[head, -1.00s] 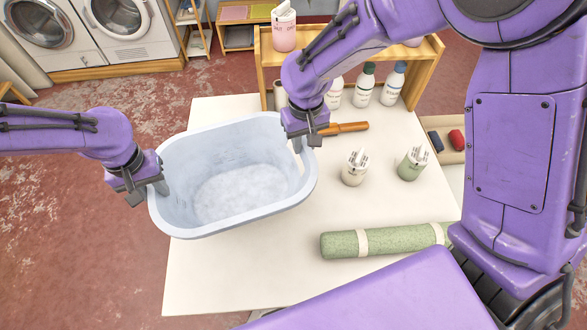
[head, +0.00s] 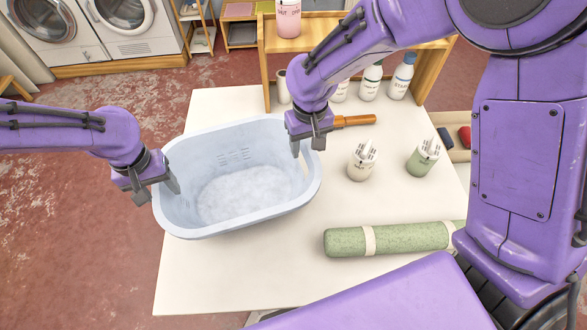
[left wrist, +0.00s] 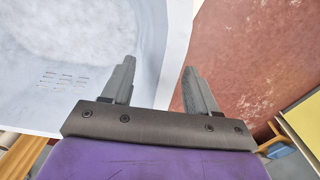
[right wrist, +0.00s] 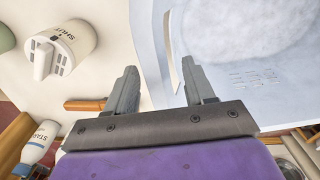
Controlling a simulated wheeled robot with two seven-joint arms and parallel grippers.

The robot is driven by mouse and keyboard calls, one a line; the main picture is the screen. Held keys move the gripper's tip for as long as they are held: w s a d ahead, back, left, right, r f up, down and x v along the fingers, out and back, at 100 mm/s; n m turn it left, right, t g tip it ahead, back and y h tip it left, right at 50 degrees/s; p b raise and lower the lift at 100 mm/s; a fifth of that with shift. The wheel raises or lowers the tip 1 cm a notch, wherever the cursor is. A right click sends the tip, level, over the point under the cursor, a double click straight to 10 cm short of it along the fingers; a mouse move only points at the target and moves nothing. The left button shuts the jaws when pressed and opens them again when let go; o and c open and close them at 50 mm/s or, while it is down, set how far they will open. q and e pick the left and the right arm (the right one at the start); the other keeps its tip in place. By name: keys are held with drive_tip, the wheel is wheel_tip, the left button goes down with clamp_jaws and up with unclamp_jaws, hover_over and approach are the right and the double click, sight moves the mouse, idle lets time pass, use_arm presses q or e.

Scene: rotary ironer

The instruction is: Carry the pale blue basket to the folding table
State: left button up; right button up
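The pale blue basket (head: 240,212) stands upright on the white table (head: 200,285), toward its left side. Its inside looks empty. My left gripper (head: 157,190) is at the basket's left end, and my right gripper (head: 308,146) is at its right end. In the left wrist view, the left gripper (left wrist: 158,85) has its fingers apart, with the basket's rim wall (left wrist: 172,50) between them. In the right wrist view, the right gripper (right wrist: 160,85) also has its fingers apart. The basket's rim (right wrist: 172,75) lies between them, nearer one finger. Neither gripper visibly pinches the rim.
A wooden shelf (head: 432,68) with several bottles stands at the back. The table's front left is clear. Washing machines (head: 125,20) stand far back.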

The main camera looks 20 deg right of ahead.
use_arm(q)
drive_tip(key=shift+r, duration=0.15)
use_arm(e)
drive_tip(key=shift+d, duration=0.1)
drive_tip(key=shift+r, duration=0.15)
use_arm(q)
wheel_tip(320, 180, up, 12)
use_arm(e)
wheel_tip(320, 180, up, 12)
idle(0.6)
